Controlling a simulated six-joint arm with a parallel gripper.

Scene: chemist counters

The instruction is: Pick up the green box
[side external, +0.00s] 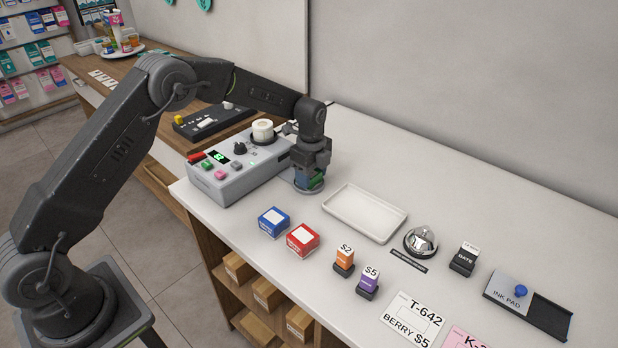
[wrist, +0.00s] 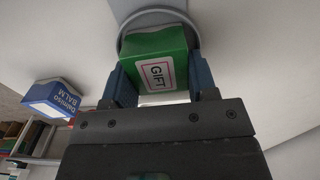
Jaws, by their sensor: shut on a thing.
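The green box (wrist: 178,52) has a white label reading GIFT and fills the space between the fingers in the wrist view. In the side external view only a sliver of the green box (side external: 316,181) shows under my gripper (side external: 309,178). In the wrist view my gripper (wrist: 160,82) is shut on the green box, with one blue finger on each side. A round grey dish or stand (wrist: 138,20) lies just beyond the box. I cannot tell whether the box touches it.
A grey device (side external: 240,178) with buttons stands left of my gripper. Blue (side external: 274,222) and red (side external: 302,239) boxes sit in front. A white tray (side external: 340,190) is to the right, with a bell (side external: 421,240), stamps and an ink pad (side external: 510,293) beyond.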

